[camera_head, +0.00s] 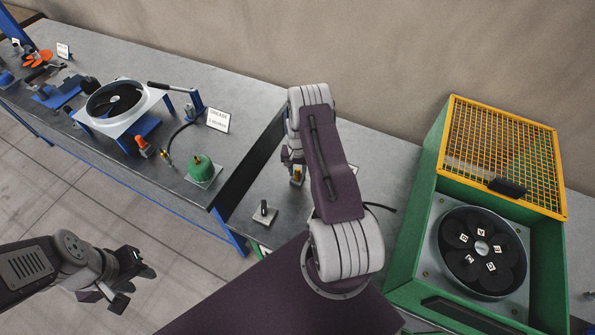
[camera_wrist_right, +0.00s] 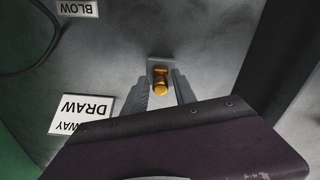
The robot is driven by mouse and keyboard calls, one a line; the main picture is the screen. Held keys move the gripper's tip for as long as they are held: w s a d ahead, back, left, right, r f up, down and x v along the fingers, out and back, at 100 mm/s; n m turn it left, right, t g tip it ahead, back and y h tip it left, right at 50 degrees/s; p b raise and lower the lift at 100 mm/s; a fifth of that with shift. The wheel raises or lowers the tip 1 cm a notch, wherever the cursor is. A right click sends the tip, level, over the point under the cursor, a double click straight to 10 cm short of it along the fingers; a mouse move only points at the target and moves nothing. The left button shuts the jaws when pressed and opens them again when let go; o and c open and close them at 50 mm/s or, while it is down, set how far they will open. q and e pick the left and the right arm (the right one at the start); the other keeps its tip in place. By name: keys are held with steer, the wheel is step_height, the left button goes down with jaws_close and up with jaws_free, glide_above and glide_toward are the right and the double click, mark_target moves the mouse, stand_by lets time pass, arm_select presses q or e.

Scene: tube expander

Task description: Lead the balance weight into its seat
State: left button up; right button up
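A small brass-yellow piece, which looks like the balance weight (camera_wrist_right: 160,84), stands on the grey bench. It also shows in the head view (camera_head: 297,174), just below my right gripper (camera_head: 291,160). In the right wrist view the fingers of my right gripper (camera_wrist_right: 161,86) are apart, one on each side of it, with what looks like a narrow gap. A black rotor (camera_head: 482,250) with white numbered tags and a silver hub lies in the green machine at the right. I cannot make out the seat. My left gripper (camera_head: 132,288) hangs over the floor, apparently open and empty.
The green housing (camera_head: 410,245) has a raised yellow mesh guard (camera_head: 503,155). A small dark post on a plate (camera_head: 264,212) stands on the near bench. DRAW (camera_wrist_right: 81,113) and BLOW (camera_wrist_right: 77,8) labels lie near.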

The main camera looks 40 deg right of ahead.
steer(key=shift+r+p, duration=1)
steer(key=shift+r, duration=0.7)
steer(key=o, duration=0.6)
steer(key=shift+c, duration=0.2)
steer(key=o, duration=0.8)
steer(key=shift+o, duration=0.6)
